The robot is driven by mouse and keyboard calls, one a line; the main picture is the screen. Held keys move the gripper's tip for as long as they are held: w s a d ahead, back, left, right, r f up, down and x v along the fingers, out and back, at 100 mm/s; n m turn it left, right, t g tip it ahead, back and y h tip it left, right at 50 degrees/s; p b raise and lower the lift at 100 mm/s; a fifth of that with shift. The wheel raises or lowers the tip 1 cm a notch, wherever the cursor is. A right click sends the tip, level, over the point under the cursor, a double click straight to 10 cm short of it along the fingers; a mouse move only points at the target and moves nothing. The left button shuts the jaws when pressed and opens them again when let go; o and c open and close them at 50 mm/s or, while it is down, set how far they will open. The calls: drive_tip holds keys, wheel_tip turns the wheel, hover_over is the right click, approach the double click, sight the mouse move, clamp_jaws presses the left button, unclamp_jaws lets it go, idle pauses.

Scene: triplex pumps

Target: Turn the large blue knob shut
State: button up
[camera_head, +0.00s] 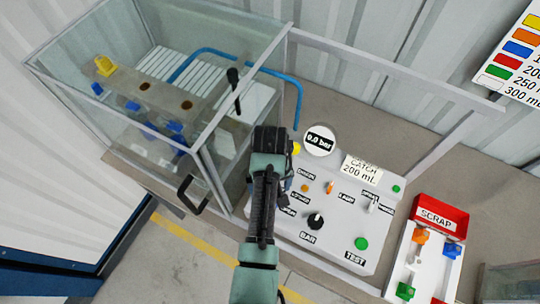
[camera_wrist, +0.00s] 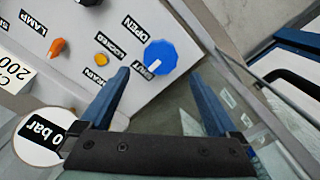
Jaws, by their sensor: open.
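The large blue knob (camera_wrist: 161,55) is on the pale control panel (camera_wrist: 85,18) in the wrist view, with an OPEN label above left and a SHUT label below left. A short white mark shows on the knob's lower left side. My gripper (camera_wrist: 157,82) is open and empty; its two blue fingers are spread wide. In the wrist picture the knob lies just beyond the fingertips, between their lines; contact is not visible. In the head view my gripper (camera_head: 272,140) is over the panel's left edge, and my arm hides the knob.
A clear-walled tank (camera_head: 190,110) stands left of the panel, with a black handle (camera_head: 190,195) at its front. A round 0.0 bar gauge (camera_head: 320,140), an orange switch (camera_head: 329,187) and a black BAR knob (camera_head: 315,221) are close by. A red SCRAP tray (camera_head: 440,215) is right.

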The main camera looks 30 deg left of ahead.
wheel_tip(320, 180, up, 8)
drive_tip(key=b, duration=0.1)
drive_tip(key=shift+f, duration=0.1)
idle(0.6)
drive_tip(key=w+d+r+m+t+y+b, duration=0.15)
drive_tip(key=w+r+t+b, duration=0.25)
drive_tip(key=w+r+t, duration=0.75)
drive_tip(key=w+d+r+m+t+b, duration=0.1)
drive_tip(key=w+d+r+m+t, duration=0.15)
drive_tip(key=r, duration=0.75)
drive_tip(key=w+d+r+m+t+b, duration=0.1)
drive_tip(key=w+d+r+t+b, duration=0.15)
drive_tip(key=r, duration=0.85)
drive_tip(key=s+d+r+m+t+b, duration=0.1)
drive_tip(key=s+d+r+t, duration=0.2)
drive_tip(key=s+r+t, duration=0.2)
drive_tip(key=s+d+r+m+t+h+b, duration=0.1)
drive_tip(key=s+d+r+t, duration=0.2)
drive_tip(key=s+r, duration=0.9)
wheel_tip(320, 180, up, 4)
drive_tip(key=t, duration=0.3)
drive_tip(key=shift+d+m, duration=0.3)
drive_tip(key=shift+w+f+h, duration=0.1)
drive_tip(key=shift+f+h, duration=0.05)
drive_tip(key=shift+h, duration=0.1)
